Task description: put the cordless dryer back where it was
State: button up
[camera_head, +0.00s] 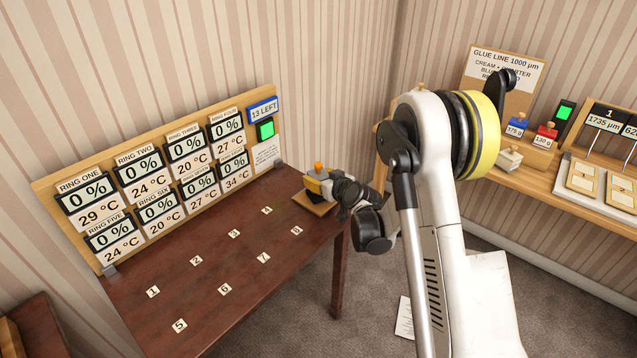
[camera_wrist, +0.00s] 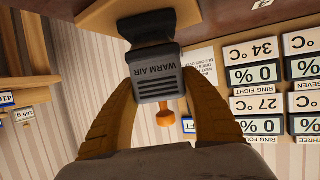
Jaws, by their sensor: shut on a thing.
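The cordless dryer (camera_wrist: 158,72) is a dark grey body marked WARM AIR, with a darker flared end and an orange knob. In the wrist view, which is upside down, it sits between the two tan fingers of my gripper (camera_wrist: 160,92), which is shut on it. In the head view my gripper (camera_head: 328,188) is at the table's far right corner, partly hiding the dryer. The orange knob (camera_head: 318,166) points up there. The dryer is at a small wooden board (camera_head: 312,204) on that corner. I cannot tell whether its flared end touches the board.
The dark red table (camera_head: 195,240) carries several small number cards and is otherwise mostly clear. A board of ring displays (camera_head: 160,180) stands along its back edge. A wooden shelf (camera_head: 545,170) with small blocks is at right. A paper sheet (camera_head: 404,318) lies on the floor.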

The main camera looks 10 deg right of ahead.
jog(key=shift+f, duration=0.1)
jog(key=o, duration=1.4)
jog(key=shift+c, duration=0.2)
